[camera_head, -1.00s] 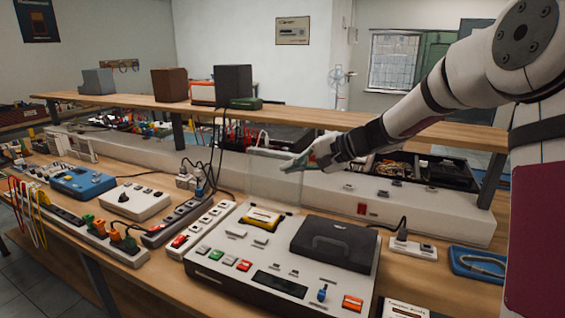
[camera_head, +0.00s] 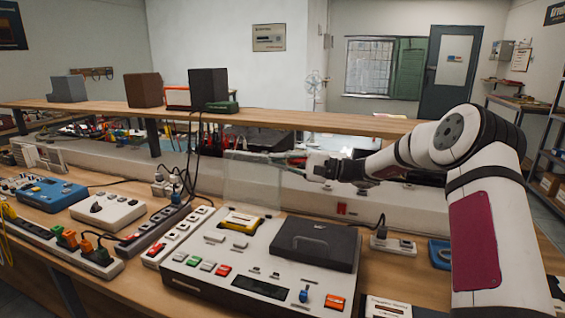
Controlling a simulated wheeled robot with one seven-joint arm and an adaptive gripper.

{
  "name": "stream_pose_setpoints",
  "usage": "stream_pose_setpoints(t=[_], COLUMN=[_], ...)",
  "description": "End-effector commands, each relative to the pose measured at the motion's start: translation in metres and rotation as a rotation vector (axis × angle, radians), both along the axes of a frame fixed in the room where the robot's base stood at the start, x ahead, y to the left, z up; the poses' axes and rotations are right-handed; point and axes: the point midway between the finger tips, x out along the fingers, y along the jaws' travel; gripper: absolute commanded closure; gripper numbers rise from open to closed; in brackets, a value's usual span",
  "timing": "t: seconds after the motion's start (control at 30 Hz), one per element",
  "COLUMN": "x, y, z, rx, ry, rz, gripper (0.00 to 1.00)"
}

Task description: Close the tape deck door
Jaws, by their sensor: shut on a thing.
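The tape deck (camera_head: 255,262) is a light grey unit with a dark lower front on the bench. Its clear door (camera_head: 252,186) stands upright, open, behind the bay with the yellow cassette (camera_head: 241,220). A second, dark lid (camera_head: 315,245) on the deck's right lies down flat. My gripper (camera_head: 272,159) reaches in from the right at the door's top edge. It is shut on the door there, though the fingertips are small and their exact contact is hard to see.
Power strips (camera_head: 150,230) and a white switch box (camera_head: 108,211) stand left of the deck. A long wooden shelf (camera_head: 300,122) runs behind and above my gripper. A socket block (camera_head: 393,246) and a blue tray (camera_head: 440,254) lie right of the deck.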

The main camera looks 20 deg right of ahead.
Motion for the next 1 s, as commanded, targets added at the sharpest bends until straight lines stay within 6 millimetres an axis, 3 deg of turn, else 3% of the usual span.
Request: stream_pose_setpoints(t=[0.03, 0.3, 0.7, 1.0], x=[0.103, 0.133, 0.105, 0.102], y=[-0.074, -0.048, -0.027, -0.024], z=[-0.044, -0.048, -0.033, -0.032], rx=[-0.117, -0.117, -0.117, -0.118], ry=[0.198, 0.196, 0.196, 0.196], rz=[-0.508, -0.5, -0.497, -0.496], gripper=[1.0, 1.0, 1.0, 1.0])
